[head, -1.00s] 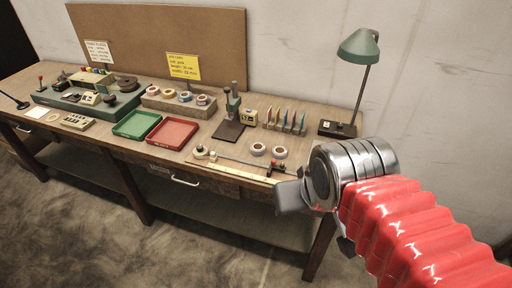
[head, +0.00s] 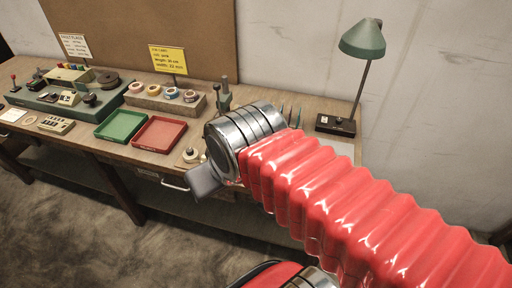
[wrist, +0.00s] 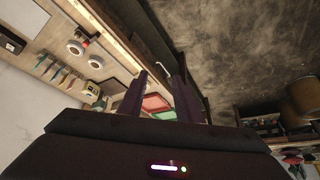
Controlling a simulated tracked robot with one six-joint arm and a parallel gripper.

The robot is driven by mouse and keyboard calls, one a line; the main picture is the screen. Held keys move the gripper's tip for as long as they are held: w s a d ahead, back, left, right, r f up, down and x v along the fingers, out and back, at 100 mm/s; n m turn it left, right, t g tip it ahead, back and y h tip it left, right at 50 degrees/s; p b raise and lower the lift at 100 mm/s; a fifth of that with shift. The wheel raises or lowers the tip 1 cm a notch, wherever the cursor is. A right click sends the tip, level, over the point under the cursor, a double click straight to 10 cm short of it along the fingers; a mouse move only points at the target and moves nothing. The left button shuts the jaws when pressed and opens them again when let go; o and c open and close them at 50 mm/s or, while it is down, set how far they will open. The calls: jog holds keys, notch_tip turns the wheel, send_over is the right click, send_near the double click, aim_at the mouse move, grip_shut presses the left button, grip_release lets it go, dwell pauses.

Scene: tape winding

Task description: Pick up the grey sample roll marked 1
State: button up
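In the wrist view two pale rolls lie on the table, one roll (wrist: 74,47) and beside it another roll (wrist: 96,61). I cannot read a number on either, so I cannot tell which is marked 1. In the head view my gripper (head: 204,181) is at the table's front edge, partly hidden by my wrist.
A green tray (head: 123,124) and a red tray (head: 159,133) stand on the table (head: 75,143). Behind them is a wooden rack (head: 203,107) with several coloured rolls. A green lamp (head: 362,40) stands at the right. A yellow card (head: 168,60) stands behind the rack.

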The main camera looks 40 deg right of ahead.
jog(key=shift+w+a, duration=0.15)
jog(key=shift+w, duration=0.35)
jog(key=shift+o, duration=0.2)
